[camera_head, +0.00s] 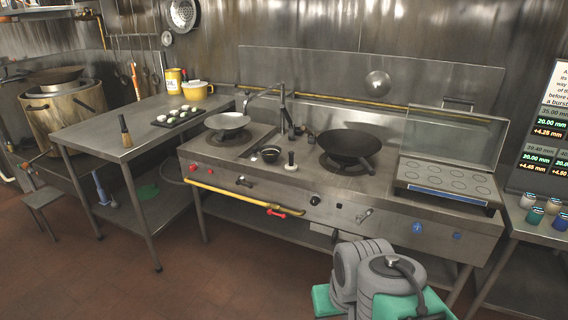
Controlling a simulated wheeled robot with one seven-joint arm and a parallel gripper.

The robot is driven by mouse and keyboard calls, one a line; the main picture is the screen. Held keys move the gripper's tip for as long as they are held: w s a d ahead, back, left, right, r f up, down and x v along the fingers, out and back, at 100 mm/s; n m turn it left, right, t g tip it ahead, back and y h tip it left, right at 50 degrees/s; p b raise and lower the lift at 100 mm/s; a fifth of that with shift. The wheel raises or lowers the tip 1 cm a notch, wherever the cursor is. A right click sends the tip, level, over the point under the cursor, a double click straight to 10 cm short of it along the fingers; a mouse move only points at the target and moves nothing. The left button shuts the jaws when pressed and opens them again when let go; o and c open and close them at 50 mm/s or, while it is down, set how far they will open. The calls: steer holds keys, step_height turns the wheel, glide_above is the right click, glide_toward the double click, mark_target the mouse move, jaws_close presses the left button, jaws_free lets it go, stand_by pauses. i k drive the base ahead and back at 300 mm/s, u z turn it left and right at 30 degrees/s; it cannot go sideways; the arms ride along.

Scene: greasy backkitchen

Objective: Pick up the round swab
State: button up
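I cannot tell for certain which thing is the round swab. A small upright item with a pale top and dark lower part (291,161) stands on the stove top, between a small dark bowl (270,154) and the black wok (346,145). A brown brush-like item with a dark upper end (125,131) stands upright on the left steel table (95,137). Both are small in the head view. My grey and teal arm links show at the bottom right, in front of the stove. My gripper's fingers are not visible.
A dark tray with several pale and green round items (178,117), a yellow pot (196,90) and a yellow canister (173,81) sit on the left table. A faucet (283,105) rises behind the stove. A glass-lidded unit (447,177) stands right. Floor in front is clear.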

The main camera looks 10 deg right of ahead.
mark_target(290, 166)
steer(key=u, duration=0.35)
steer(key=i, duration=2.25)
steer(key=u, duration=0.55)
steer(key=i, duration=1.2)
